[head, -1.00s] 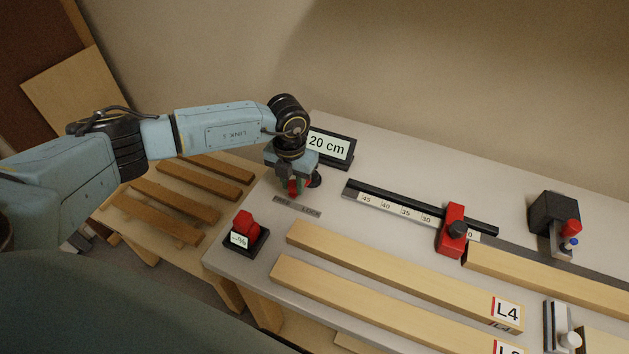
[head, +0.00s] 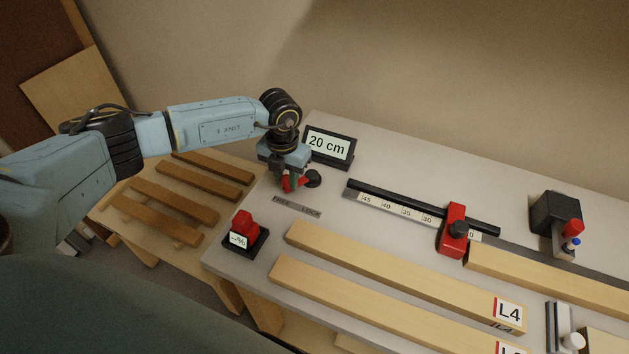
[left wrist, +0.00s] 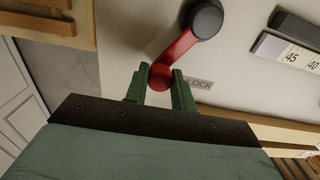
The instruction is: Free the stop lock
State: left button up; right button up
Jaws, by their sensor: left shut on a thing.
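The lock lever is a red arm (left wrist: 178,48) on a black round pivot (head: 312,178), standing on the bench behind a grey FREE / LOCK label (head: 297,206). In the head view the lever points left from its pivot, towards the FREE side. My left gripper (head: 288,184) is shut on the lever's red end, which shows between the green fingers (left wrist: 160,78) in the left wrist view. The red stop (head: 454,230) with a black knob sits on the black rail (head: 420,207) near the right end of its scale. My right gripper is not in view.
A display (head: 329,146) reading 20 cm stands just behind the lever. A red button box (head: 245,233) is at the bench's front left. Wooden bars, one marked L4 (head: 400,275), lie in front of the rail. A black block (head: 556,214) stands at right.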

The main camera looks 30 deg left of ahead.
pick_arm(q)
jog(key=shift+w+a, duration=0.2)
jog(key=shift+a, duration=0.15)
dwell(0.3)
jog(key=o, duration=0.7)
notch_tip(320, 180, up, 9)
jog(key=p, duration=0.6)
jog(key=shift+r+p, duration=0.1)
jog(key=shift+p, duration=0.25)
jog(key=shift+s, duration=0.1)
